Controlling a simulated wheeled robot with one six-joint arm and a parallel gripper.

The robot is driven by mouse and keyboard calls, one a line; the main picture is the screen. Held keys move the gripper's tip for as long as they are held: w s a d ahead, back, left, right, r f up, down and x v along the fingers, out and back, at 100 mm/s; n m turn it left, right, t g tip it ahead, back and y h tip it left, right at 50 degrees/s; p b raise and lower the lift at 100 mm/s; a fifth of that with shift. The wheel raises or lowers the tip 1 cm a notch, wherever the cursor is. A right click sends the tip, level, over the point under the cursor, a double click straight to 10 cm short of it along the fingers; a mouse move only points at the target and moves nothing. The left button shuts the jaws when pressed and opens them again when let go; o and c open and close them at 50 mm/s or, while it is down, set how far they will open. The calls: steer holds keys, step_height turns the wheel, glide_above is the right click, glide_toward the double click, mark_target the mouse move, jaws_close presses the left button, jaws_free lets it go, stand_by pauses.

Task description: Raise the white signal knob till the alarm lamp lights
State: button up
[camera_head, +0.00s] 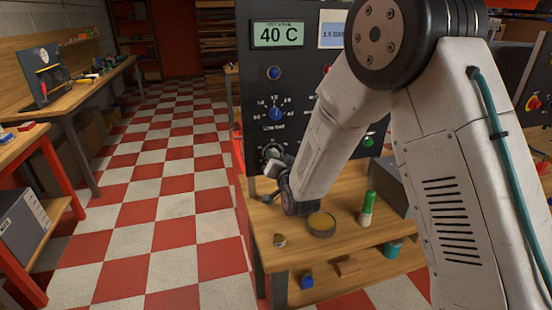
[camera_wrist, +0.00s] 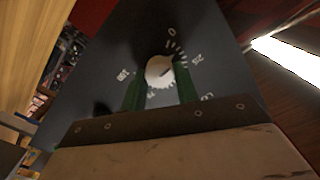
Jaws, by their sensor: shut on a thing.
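The white signal knob (camera_wrist: 159,71) sits on a dark panel in the wrist view, with white scale marks and numbers around it. The green fingers of my gripper (camera_wrist: 160,82) are on both sides of the knob and shut on it. In the head view my gripper (camera_head: 274,156) is at the lower left of the dark instrument panel (camera_head: 252,120), and the knob cannot be made out clearly there. A red round part (camera_head: 327,70) on the panel is partly behind my arm; I cannot tell if it is the alarm lamp or lit.
The panel bears a green display (camera_head: 278,34) reading 40 C, a blue button (camera_head: 274,73) and a blue dial (camera_head: 276,113). The wooden bench (camera_head: 290,262) below holds a round dish (camera_head: 321,224) and a green-and-white bottle (camera_head: 367,208). The checkered floor at left is clear.

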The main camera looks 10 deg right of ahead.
steer(key=m, duration=0.6)
steer(key=shift+f+m, duration=0.1)
steer(key=shift+m, duration=0.2)
steer(key=shift+d, duration=0.1)
stand_by(0.3)
steer(key=o, duration=1)
steer(key=shift+c, duration=0.2)
steer(key=s+d, duration=0.1)
steer(key=s, duration=0.6)
steer(key=shift+s+d, duration=0.2)
steer(key=shift+s, duration=0.15)
